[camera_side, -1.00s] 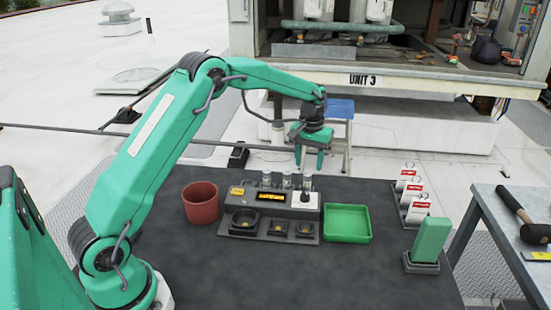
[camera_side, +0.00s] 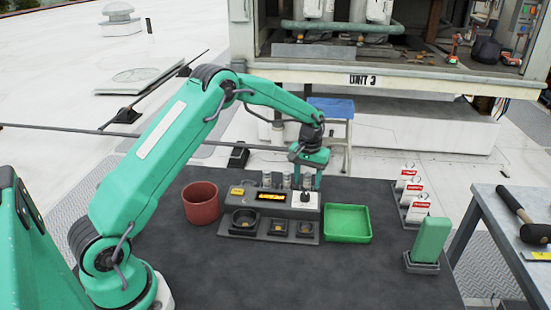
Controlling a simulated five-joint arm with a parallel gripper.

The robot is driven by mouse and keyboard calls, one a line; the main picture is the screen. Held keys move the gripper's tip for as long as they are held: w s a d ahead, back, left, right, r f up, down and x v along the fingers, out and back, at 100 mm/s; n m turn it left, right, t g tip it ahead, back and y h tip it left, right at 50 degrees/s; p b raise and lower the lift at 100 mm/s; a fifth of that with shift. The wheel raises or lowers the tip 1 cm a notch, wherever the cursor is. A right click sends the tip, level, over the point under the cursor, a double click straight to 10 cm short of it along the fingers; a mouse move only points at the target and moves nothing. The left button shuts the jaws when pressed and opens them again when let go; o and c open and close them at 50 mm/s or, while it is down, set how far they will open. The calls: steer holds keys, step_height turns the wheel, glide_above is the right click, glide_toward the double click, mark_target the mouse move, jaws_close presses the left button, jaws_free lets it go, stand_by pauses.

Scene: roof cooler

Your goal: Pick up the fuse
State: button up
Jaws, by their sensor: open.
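Three small pale cylinders that look like fuses stand upright in a row along the back of a grey test unit: a left fuse (camera_side: 267,179), a middle fuse (camera_side: 286,180) and a right fuse (camera_side: 307,183). My green gripper (camera_side: 307,179) is open and points down over the right end of the row. Its fingers are on either side of the right fuse, as seen from here. I cannot tell whether they touch it. The test unit (camera_side: 240,192) has a lit orange display and dark sockets in front.
A red-brown pot (camera_side: 201,203) stands left of the unit and an empty green tray (camera_side: 348,224) right of it. A rack of red-and-white tags (camera_side: 415,195) and a green block on a stand (camera_side: 430,240) are at the right. The front of the dark table (camera_side: 300,275) is clear.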

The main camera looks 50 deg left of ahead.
mark_target(309, 175)
steer(key=shift+f, duration=0.4)
jaws_close()
steer(key=shift+r, duration=0.2)
steer(key=shift+r, duration=0.6)
steer(key=r, duration=0.3)
steer(key=shift+s+d+r, duration=0.1)
steer(key=shift+d, duration=0.3)
steer(key=s+d+r, duration=0.4)
steer(key=d+r, duration=0.2)
steer(key=d, duration=0.4)
steer(key=shift+s+r, duration=0.15)
steer(key=shift+s, duration=0.05)
